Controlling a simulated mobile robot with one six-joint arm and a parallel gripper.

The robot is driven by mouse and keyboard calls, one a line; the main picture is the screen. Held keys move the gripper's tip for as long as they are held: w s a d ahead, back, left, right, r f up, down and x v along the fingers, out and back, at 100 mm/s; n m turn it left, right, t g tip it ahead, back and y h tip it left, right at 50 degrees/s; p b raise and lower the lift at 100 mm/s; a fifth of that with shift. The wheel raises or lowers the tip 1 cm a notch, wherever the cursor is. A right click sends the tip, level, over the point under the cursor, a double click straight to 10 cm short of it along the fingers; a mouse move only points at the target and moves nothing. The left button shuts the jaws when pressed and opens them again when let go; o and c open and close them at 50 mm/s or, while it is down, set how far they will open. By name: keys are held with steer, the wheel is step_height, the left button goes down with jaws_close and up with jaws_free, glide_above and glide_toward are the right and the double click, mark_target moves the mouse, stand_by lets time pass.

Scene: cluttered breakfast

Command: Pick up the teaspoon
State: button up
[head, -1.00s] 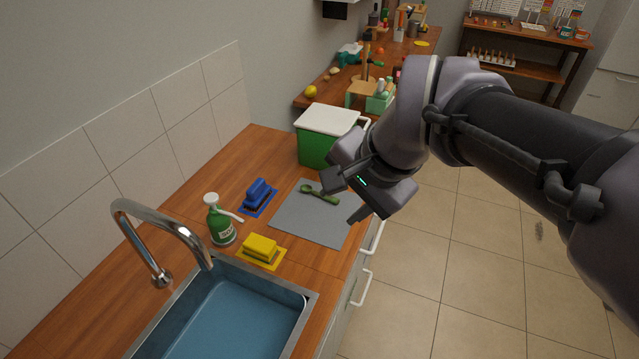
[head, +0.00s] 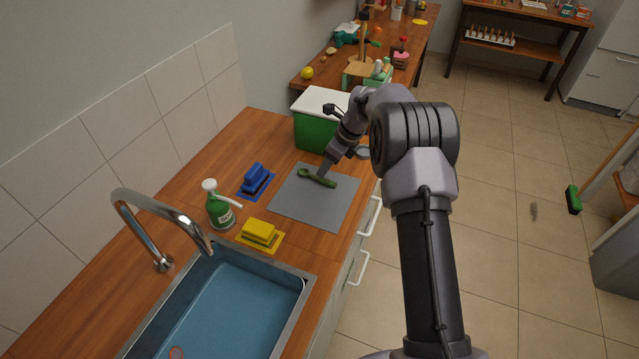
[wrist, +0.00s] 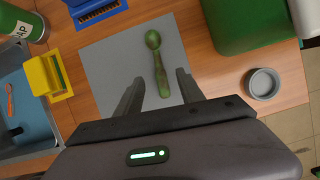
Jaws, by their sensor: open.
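The teaspoon (head: 317,178) is green and lies on a grey mat (head: 312,208) on the wooden counter. In the wrist view the teaspoon (wrist: 157,62) has its round bowl away from me and its handle pointing toward my gripper (wrist: 158,85). My gripper is open, with one finger on each side of the handle's lower end. I cannot tell the height gap; no contact shows.
A green bin with a white lid (head: 318,105) stands just behind the mat. A small grey dish (wrist: 263,83) is close right. The sink (head: 215,310) is in front.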

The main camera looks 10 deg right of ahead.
mark_target(317, 179)
steer(key=b+x, duration=0.2)
steer(key=x, duration=0.4)
steer(key=shift+w+a, duration=0.1)
steer(key=shift+a, duration=0.1)
steer(key=shift+r, duration=0.2)
jaws_close()
